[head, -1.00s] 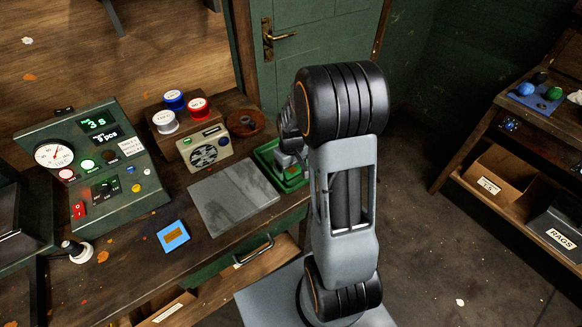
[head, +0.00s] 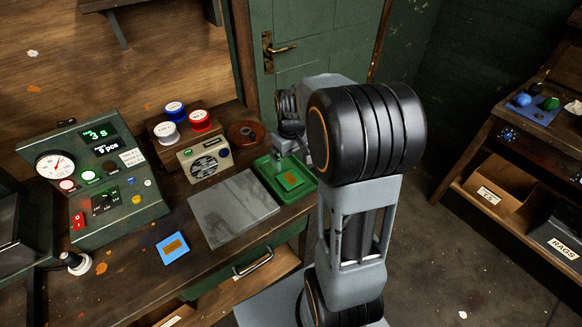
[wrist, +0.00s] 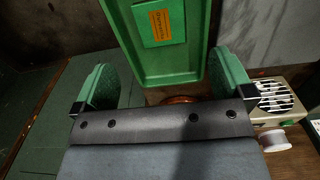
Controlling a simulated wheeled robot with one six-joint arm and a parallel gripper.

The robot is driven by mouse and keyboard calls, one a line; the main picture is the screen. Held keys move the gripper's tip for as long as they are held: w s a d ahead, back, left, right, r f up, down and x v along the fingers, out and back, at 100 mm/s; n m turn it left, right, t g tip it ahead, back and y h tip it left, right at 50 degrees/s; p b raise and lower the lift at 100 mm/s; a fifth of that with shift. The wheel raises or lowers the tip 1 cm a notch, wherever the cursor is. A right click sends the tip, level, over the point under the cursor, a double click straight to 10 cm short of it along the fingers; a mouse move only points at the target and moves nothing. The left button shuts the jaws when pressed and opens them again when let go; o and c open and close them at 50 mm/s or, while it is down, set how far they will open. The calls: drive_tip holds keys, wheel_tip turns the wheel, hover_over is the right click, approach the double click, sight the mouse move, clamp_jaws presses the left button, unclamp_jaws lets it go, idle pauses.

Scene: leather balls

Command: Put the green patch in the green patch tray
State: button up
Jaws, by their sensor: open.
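The green patch (head: 291,180), with an orange label, lies flat inside the green tray (head: 264,173) at the right end of the bench. The wrist view shows the patch (wrist: 147,38) within the tray (wrist: 181,73) too, at the top of the picture. My gripper (wrist: 166,80) is open and empty, its two green-padded fingers wide apart. It is clear of the patch; in the head view it is at the tray's far side, partly hidden by my arm.
A grey slab (head: 234,208) lies left of the tray. A blue patch (head: 173,247) lies near the bench's front. A radio (head: 204,159), spools (head: 200,121) and a brown round dish (head: 246,133) stand behind. A control console (head: 105,185) is at the left.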

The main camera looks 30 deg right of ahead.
drive_tip(key=s+a+r+t, duration=0.2)
drive_tip(key=s+a+r, duration=0.1)
drive_tip(key=s+a, duration=0.2)
drive_tip(key=s+a+r+m+t, duration=0.1)
drive_tip(key=s+a+r+t, duration=0.1)
drive_tip(key=s+a+r, duration=0.2)
drive_tip(key=s+a, duration=0.1)
drive_tip(key=s, duration=0.2)
drive_tip(key=shift+s+a, duration=0.15)
drive_tip(key=shift+s, duration=0.15)
idle(1.9)
